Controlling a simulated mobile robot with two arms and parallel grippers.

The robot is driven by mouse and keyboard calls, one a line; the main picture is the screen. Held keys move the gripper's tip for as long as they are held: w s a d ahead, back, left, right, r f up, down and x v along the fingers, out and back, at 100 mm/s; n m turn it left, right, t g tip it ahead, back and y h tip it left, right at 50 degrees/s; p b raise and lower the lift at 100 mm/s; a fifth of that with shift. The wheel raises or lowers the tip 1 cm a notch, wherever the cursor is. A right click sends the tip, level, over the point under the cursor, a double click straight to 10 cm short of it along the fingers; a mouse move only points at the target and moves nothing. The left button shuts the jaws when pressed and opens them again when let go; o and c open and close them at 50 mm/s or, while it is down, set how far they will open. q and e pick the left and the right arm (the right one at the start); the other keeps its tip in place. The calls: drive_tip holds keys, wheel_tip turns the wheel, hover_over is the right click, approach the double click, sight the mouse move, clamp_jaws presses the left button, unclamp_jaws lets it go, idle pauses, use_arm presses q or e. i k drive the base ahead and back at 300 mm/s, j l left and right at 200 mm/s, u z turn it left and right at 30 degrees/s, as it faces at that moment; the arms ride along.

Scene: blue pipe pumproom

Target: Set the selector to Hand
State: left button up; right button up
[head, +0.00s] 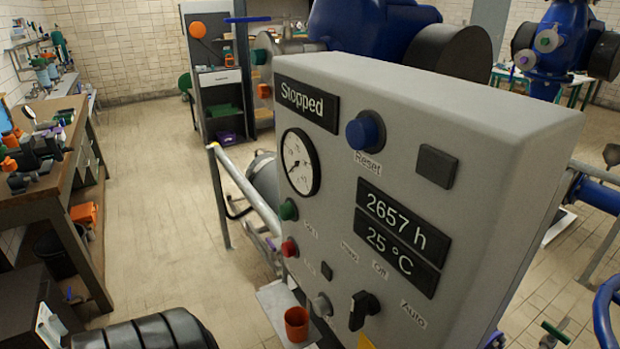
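The selector (362,310) is a black knob low on the sloping front of the grey control panel (460,110). The labels Hand (349,252), Off (380,270) and Auto (414,315) stand around it, with Hand at the left, Off in the middle and Auto at the right. The knob's grip stands roughly upright in the picture; I cannot tell for sure which label it points to. A black display (306,104) on the panel reads Stopped. Neither of my grippers is in view.
A blue Reset knob (366,131), a gauge (299,162), a green button (289,210) and a red button (290,247) share the panel. An orange cup (297,324) stands at its lower left.

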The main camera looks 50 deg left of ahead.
sight(363, 304)
drive_tip(key=u, duration=1.25)
